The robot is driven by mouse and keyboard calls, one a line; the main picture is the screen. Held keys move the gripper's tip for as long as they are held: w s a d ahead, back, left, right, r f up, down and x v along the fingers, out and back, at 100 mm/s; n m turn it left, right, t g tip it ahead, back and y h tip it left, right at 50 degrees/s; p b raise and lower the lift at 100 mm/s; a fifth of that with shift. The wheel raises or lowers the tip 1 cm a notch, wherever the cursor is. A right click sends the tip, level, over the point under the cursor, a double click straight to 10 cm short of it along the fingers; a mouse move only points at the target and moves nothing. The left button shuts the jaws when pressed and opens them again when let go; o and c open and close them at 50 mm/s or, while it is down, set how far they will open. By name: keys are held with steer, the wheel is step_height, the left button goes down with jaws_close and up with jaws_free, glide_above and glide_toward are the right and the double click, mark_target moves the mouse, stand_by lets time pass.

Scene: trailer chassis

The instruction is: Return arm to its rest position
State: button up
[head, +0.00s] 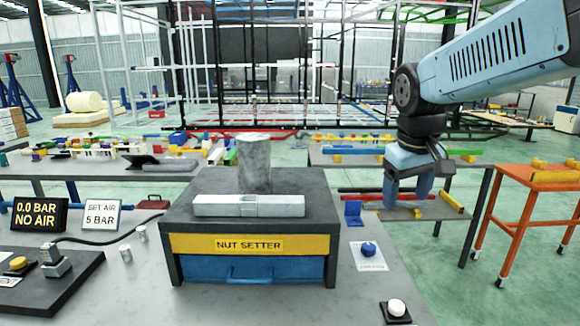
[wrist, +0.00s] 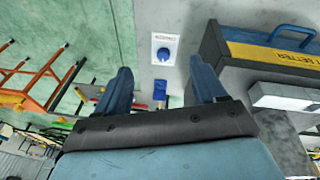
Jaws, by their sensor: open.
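My arm comes in from the upper right in the head view. My gripper (head: 408,195) hangs from it, fingers pointing down, right of the nut setter box (head: 180,243). In the wrist view my gripper (wrist: 165,88) shows two blue fingers spread apart with nothing between them. The box has a yellow "NUT SETTER" band and a blue drawer with a handle. A grey metal bar (head: 220,206) and an upright grey cylinder (head: 254,165) stand on its top. The box also shows at the upper right of the wrist view (wrist: 225,40).
A blue knob (head: 368,249) on a white plate and a white button (head: 396,307) sit on the bench right of the box. Signs reading "0.0 BAR NO AIR" (head: 39,215) and "SET AIR 5 BAR" (head: 101,216) stand at left. An orange cart (head: 535,180) stands at right.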

steer(key=s+f+m+t+y, duration=0.1)
steer(key=s+m+t, duration=0.2)
steer(key=s, duration=0.7)
steer(key=shift+d, duration=0.35)
stand_by(0.3)
